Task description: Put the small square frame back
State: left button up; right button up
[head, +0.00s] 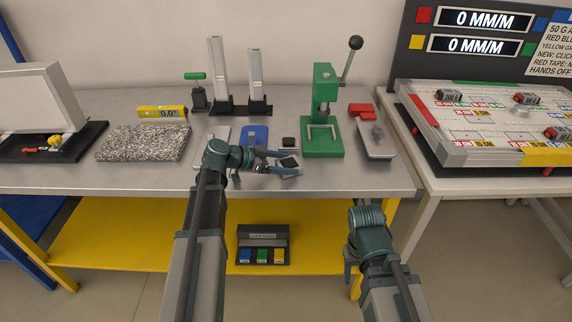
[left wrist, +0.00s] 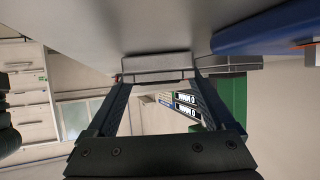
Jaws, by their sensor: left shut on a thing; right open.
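My left gripper (head: 284,170) is low over the front of the grey bench, shut on a small dark square frame (head: 289,161) with a pale edge. In the left wrist view, the fingertips of this gripper (left wrist: 157,78) close on a pale grey block-like piece (left wrist: 157,66) with thin bars across it, close to the bench surface. I cannot tell whether it touches the bench.
On the bench (head: 330,180) stand a green lever press (head: 323,135), a blue pad (head: 255,135), a granite slab (head: 143,143), a yellow level (head: 162,112), metal posts (head: 216,75) and a grey tray (head: 376,140). A white lightbox panel (head: 38,100) is at left.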

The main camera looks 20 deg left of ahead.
pick_arm(q)
jog(key=o, duration=1.4)
jog(key=p+v, duration=0.5)
jog(key=v, duration=0.6)
jog(key=shift+r, duration=0.15)
jog(key=shift+s+a+r+p, duration=0.15)
jog(key=shift+s+a+p, duration=0.15)
jog(key=shift+a, duration=0.1)
